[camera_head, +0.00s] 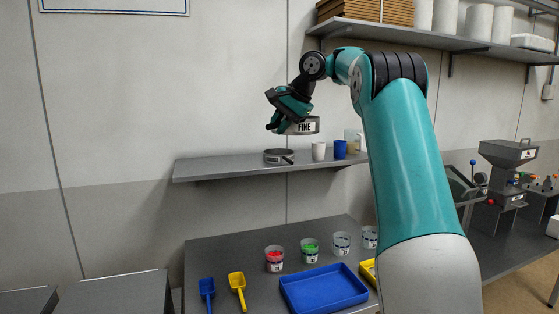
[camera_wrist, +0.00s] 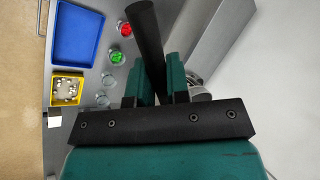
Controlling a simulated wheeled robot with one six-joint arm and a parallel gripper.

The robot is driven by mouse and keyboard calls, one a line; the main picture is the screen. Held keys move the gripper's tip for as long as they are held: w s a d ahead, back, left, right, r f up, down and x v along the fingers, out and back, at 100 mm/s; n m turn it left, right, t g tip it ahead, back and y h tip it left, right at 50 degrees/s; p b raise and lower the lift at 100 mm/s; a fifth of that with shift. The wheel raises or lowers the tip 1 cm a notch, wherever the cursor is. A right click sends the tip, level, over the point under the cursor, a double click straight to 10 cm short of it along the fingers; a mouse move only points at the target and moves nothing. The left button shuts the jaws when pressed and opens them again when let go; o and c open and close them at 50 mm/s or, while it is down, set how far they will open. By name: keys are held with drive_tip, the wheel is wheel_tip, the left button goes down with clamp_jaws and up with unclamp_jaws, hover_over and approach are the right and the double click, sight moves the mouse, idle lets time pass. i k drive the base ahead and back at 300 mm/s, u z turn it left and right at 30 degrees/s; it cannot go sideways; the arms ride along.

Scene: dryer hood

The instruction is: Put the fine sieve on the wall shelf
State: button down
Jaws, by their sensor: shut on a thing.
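The fine sieve (camera_head: 304,127), a short pale drum labelled FINE, hangs in the air above the wall shelf (camera_head: 218,169). My gripper (camera_head: 282,116) is at its left side, shut on its dark handle. In the wrist view the black handle (camera_wrist: 147,45) runs between the two teal fingers; the sieve drum cannot be made out there. The grey shelf runs along the wall below the sieve, with a clear gap between them. The shelf also shows in the wrist view (camera_wrist: 212,45).
On the shelf stand a second sieve (camera_head: 278,157), a white cup (camera_head: 318,151), a blue cup (camera_head: 340,149) and a pale jug. The shelf's left part is bare. Below, the table holds a blue tray (camera_head: 323,288), scoops and several small tubs. A higher shelf (camera_head: 440,38) carries boxes and rolls.

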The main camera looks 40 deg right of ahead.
sight(212, 169)
drive_tip(key=i, duration=1.5)
